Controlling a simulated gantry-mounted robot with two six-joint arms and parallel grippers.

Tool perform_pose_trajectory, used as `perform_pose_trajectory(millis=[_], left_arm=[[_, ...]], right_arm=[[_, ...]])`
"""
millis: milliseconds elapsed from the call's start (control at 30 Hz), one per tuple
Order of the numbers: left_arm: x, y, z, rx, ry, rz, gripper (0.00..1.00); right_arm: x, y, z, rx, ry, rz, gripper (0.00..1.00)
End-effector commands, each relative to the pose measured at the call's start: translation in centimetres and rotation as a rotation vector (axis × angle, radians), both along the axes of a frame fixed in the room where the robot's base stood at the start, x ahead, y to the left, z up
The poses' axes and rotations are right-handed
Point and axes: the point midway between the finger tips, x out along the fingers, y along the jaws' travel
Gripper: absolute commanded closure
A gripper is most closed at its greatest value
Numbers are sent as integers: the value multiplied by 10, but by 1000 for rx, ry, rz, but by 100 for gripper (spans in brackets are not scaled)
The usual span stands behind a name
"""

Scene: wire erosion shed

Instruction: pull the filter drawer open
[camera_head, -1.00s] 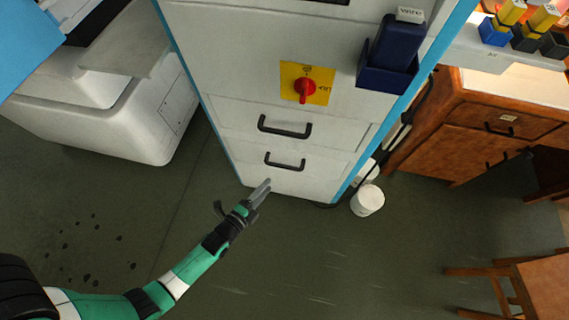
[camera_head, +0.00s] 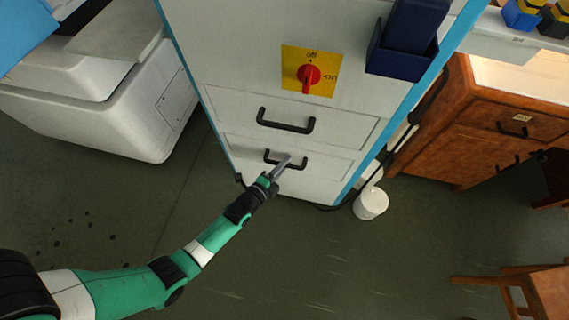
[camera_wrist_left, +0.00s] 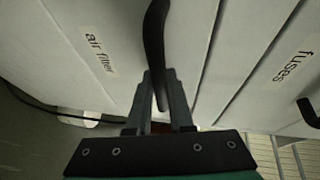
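The filter drawer (camera_head: 240,150) is the lower drawer in the white cabinet and looks closed. Its label "air filter" (camera_wrist_left: 98,53) shows in the left wrist view. Its dark bar handle (camera_head: 300,165) also shows in that view (camera_wrist_left: 154,45). My left gripper (camera_head: 287,162) is at this handle. In the left wrist view the two grey fingers (camera_wrist_left: 160,85) stand apart, with the handle's near end between them; I cannot tell whether they touch it. My right gripper is not in view.
Above is the fuses drawer with its own handle (camera_head: 286,125) and label (camera_wrist_left: 292,66). A red switch (camera_head: 308,76) on a yellow plate sits higher. A white pot (camera_head: 371,204) stands by the cabinet's right corner. The floor in front is clear.

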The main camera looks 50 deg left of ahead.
Motion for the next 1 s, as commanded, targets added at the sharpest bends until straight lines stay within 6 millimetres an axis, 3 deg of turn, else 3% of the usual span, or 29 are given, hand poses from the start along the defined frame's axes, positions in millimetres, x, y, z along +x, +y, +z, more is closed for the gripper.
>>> perform_pose_trajectory(millis=[100, 1000], left_arm=[[0, 0, 0, 0, 0, 0, 100], [0, 0, 0, 0, -1, 0, 100]], right_arm=[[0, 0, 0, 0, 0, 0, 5], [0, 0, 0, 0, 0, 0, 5]])
